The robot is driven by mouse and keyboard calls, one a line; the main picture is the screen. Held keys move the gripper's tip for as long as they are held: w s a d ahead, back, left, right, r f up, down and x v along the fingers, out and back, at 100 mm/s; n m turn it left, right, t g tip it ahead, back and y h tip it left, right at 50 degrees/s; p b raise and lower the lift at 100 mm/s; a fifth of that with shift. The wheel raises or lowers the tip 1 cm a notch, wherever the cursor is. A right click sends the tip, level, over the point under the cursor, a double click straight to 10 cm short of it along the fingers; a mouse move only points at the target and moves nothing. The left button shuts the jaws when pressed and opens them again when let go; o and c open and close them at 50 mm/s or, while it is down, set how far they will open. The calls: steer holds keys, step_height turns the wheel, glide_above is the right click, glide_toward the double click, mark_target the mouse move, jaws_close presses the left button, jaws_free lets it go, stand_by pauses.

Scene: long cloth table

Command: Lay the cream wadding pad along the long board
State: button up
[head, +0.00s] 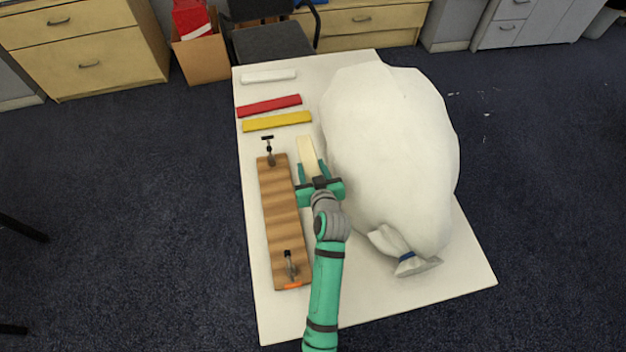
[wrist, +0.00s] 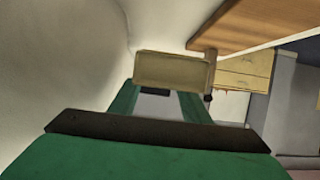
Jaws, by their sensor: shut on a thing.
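The cream wadding pad (head: 307,150) is a pale strip between the board and the large white bag, and my gripper (head: 311,170) is shut on it. In the wrist view the pad's cream end (wrist: 172,70) sits between the green fingers of my gripper (wrist: 165,100). The long wooden board (head: 281,215) lies lengthwise to the left of my gripper. It carries a dark clamp (head: 270,155) at its far end and another clamp (head: 290,265) at its near end. The board's edge also shows at the upper right of the wrist view (wrist: 250,22). The pad is beside the board; its height above the table is unclear.
A large white tied bag (head: 390,150) fills the table's right side, close to my gripper. A yellow strip (head: 277,121), a red strip (head: 269,105) and a white strip (head: 268,76) lie at the far left. An orange piece (head: 292,285) is at the board's near end.

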steer(key=shift+f, duration=4.3)
steer(key=shift+f, duration=0.1)
steer(key=o, duration=1)
steer(key=shift+a, duration=0.1)
steer(key=v, duration=1.2)
steer(key=shift+r, duration=0.25)
